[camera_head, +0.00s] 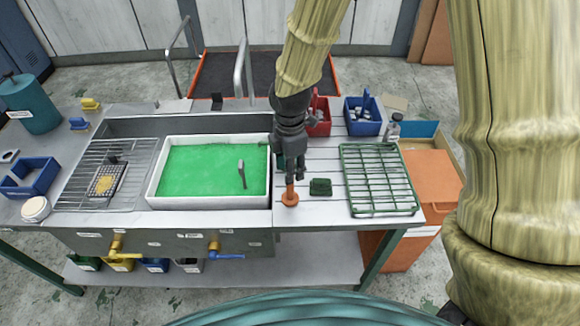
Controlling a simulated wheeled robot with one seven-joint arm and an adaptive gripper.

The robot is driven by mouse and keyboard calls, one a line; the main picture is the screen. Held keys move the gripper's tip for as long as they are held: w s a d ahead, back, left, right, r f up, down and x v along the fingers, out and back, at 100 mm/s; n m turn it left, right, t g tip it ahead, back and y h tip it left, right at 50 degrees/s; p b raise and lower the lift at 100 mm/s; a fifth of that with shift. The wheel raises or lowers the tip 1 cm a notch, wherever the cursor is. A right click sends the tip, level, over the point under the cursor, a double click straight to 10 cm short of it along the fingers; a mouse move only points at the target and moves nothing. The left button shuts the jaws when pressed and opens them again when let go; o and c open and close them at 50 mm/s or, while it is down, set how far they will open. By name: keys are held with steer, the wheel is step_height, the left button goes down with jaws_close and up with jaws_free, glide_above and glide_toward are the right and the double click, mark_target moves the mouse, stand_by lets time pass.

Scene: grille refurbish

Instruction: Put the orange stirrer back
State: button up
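The orange stirrer (290,199) has a flat round foot and a short upright stem. It is on or just above the pale slatted worktop, right of the white-rimmed tray. My gripper (291,180) points straight down, directly over it, with its fingertips at the top of the stem. The dark fingers hide the stem's upper end. I cannot tell whether they are closed on it or only around it. I also cannot tell whether the foot touches the worktop.
The white-rimmed tray (153,190) holds green liquid with a grey upright piece (241,174) in it. A dark green block (320,187) sits close right of the stirrer, then a green wire rack (380,180). Red (319,117) and blue (363,116) caddies stand behind.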

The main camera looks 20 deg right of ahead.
step_height(320, 180, up, 12)
steer(key=shift+f, duration=0.15)
stand_by(0.4)
